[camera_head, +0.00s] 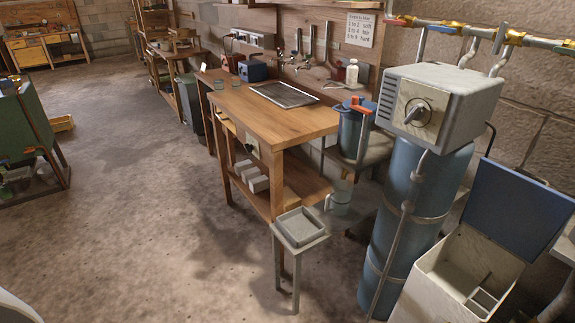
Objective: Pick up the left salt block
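Three pale grey blocks, which look like the salt blocks, sit in a row on the lower shelf (303,180) of the wooden workbench. The leftmost block (242,165) is the farthest back. The middle block (250,173) is beside it, and the right block (259,184) is nearest to me. The blocks are small in this view, and I cannot tell if they touch. Neither of my grippers is in view.
A small stand with a grey square basin (299,226) is in front of the bench's near end. A blue cylinder (412,210) and an open white chest (455,275) stand at right. The floor left of the bench is clear.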

